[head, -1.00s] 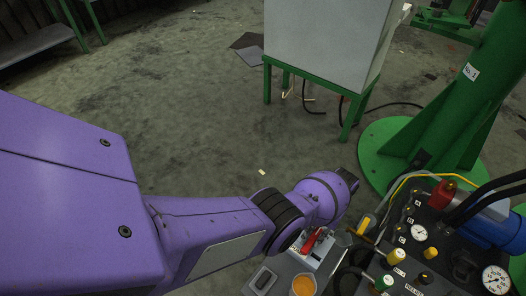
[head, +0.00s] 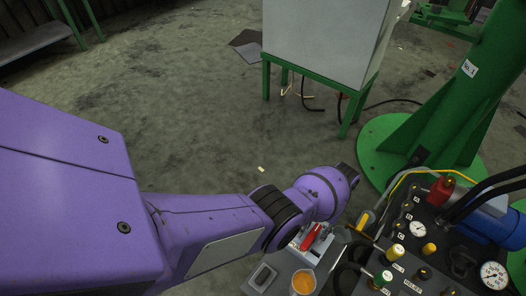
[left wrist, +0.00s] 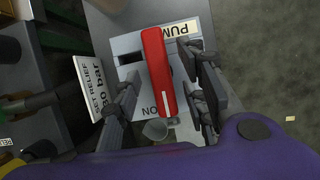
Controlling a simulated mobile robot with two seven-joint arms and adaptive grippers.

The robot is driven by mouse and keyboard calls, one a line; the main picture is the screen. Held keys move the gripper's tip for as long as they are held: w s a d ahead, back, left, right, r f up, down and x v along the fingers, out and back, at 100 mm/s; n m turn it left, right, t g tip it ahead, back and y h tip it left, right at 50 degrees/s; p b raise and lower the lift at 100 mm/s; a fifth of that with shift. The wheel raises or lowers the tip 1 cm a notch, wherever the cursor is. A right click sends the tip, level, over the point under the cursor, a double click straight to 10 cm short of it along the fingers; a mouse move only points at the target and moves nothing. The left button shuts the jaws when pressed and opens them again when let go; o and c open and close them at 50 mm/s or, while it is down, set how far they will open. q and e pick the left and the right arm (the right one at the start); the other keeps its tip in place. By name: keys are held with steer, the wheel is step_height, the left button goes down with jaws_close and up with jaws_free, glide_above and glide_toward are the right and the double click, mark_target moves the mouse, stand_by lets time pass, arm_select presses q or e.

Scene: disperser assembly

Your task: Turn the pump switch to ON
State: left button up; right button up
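The pump switch has a red lever (left wrist: 158,75) on a pale plate, with "PUM" lettering at its top end and "ON" near its lower end in the left wrist view. The red lever (head: 312,237) also shows in the head view, just below my purple wrist. My left gripper (left wrist: 162,66) has one dark finger on each side of the lever. The fingers are apart, with a clear gap on the left side; the right finger is close to the lever, and contact cannot be told. My right gripper is not in view.
A cup of orange liquid (head: 303,283) stands just below the switch. To the right is a black panel with gauges (head: 416,229), knobs and hoses. A "relief 80 bar" sign (left wrist: 90,85) is left of the gripper. A green column (head: 462,110) stands behind.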

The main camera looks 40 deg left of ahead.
arm_select(q)
steer(key=v, duration=1.1)
steer(key=shift+r, duration=0.2)
steer(key=shift+w, duration=0.15)
